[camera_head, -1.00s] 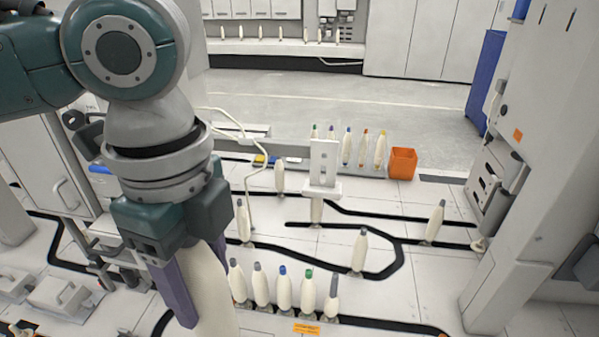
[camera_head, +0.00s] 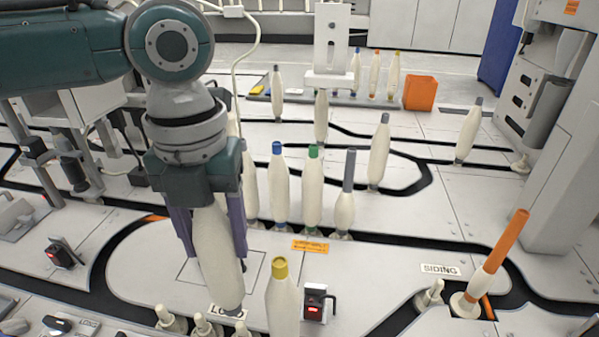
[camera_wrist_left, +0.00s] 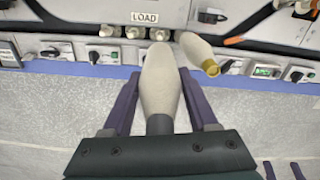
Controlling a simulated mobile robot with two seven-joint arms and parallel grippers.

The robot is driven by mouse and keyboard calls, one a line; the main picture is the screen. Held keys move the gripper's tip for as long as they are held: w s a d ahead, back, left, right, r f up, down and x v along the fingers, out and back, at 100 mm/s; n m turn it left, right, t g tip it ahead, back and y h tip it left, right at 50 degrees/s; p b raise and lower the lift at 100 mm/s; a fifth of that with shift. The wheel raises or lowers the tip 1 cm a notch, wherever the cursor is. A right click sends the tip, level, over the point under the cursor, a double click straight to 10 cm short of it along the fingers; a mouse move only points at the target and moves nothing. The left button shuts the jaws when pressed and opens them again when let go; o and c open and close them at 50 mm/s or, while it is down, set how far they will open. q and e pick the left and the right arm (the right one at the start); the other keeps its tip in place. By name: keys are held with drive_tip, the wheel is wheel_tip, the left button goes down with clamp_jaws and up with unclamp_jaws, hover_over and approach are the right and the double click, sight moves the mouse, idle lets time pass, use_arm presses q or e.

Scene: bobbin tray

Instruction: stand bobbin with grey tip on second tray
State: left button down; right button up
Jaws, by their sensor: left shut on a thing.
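My left gripper (camera_head: 212,240) is shut on a cream bobbin (camera_head: 218,262), held upright with a dark grey ring at its lower end. In the left wrist view the same bobbin (camera_wrist_left: 160,82) lies between the purple fingers, its grey tip (camera_wrist_left: 158,124) near the palm. Its lower end is near the LOAD label and short pegs (camera_head: 166,318); contact cannot be told. Two purple fingertips of my right gripper (camera_wrist_left: 283,171) show apart at the bottom right of the left wrist view. Which tray is second cannot be told.
A yellow-tipped bobbin (camera_head: 283,300) stands right of the held one. Behind stand blue (camera_head: 279,190), green (camera_head: 313,190) and grey-tipped (camera_head: 345,208) bobbins. An orange-topped spindle (camera_head: 495,256) leans near the SIDING label (camera_head: 440,270). An orange bin (camera_head: 420,93) stands farther back.

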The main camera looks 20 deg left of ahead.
sight(222, 258)
use_arm(q)
drive_tip(key=shift+m, duration=0.8)
drive_tip(key=f+b, duration=0.1)
drive_tip(key=f, duration=0.2)
drive_tip(key=f+b, duration=0.1)
drive_tip(key=shift+w+a+f+b, duration=0.2)
drive_tip(key=shift+w+f+b, duration=0.15)
wheel_tip(222, 258, down, 6)
drive_tip(key=b, duration=0.6)
drive_tip(key=shift+r+b, duration=0.25)
drive_tip(key=shift+b, duration=0.05)
use_arm(e)
wheel_tip(222, 258, down, 11)
drive_tip(key=shift+f, duration=0.15)
use_arm(q)
drive_tip(key=shift+r, duration=0.1)
drive_tip(key=shift+p, duration=0.55)
use_arm(e)
drive_tip(key=shift+r, duration=0.5)
drive_tip(key=shift+r, duration=0.2)
use_arm(q)
drive_tip(key=shift+p, duration=0.45)
use_arm(e)
drive_tip(key=shift+r, duration=0.25)
